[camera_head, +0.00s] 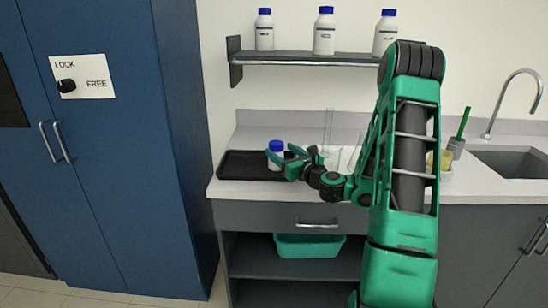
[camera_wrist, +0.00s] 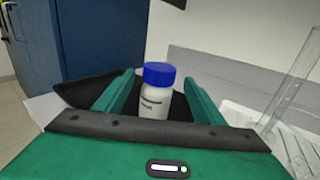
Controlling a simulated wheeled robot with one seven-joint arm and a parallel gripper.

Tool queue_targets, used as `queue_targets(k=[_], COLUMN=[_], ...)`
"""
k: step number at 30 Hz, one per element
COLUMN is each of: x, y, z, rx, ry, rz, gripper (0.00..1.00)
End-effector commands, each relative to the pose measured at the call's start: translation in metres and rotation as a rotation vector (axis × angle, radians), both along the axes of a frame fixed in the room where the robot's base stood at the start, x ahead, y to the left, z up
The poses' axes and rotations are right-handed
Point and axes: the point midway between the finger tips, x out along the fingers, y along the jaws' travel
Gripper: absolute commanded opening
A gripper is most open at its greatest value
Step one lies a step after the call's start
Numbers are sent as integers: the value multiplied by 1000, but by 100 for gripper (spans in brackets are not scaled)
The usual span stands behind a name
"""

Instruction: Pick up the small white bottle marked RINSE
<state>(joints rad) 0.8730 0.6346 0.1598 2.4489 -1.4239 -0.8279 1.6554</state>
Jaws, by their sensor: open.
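A small white bottle with a blue cap (camera_head: 276,158) stands upright on a black tray (camera_head: 235,168) at the left of the counter. In the wrist view the bottle (camera_wrist: 155,103) stands between my gripper's two green fingers; its label text is too small to read. My gripper (camera_head: 280,157) is open around the bottle, and a gap shows between the bottle and the right finger in the wrist view. The bottle's lower part is hidden by the gripper in the wrist view.
Several larger white bottles with blue caps, one in the middle (camera_head: 324,32), stand on a wall shelf (camera_head: 300,58) above. Clear glassware (camera_head: 328,130) stands right of the tray. A sink (camera_head: 515,163) is at the far right. A tall blue cabinet (camera_head: 110,150) borders the left.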

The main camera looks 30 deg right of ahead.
Motion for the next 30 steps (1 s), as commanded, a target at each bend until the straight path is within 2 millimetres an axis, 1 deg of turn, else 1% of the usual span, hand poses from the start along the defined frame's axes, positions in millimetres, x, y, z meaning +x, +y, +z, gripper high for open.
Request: queue_targets(k=[1,3,10,18,21,29,30], x=[9,16,30,65,73,76,76], y=[3,3,4,4,3,3,3], z=[1,1,2,4,4,3,3], rx=[-4,-4,-4,-5,-5,-3,-3], ry=[-2,-2,-2,-3,-2,-1,-1], rz=[6,6,6,7,5,4,4], gripper=[63,63,63,63,63,63,61])
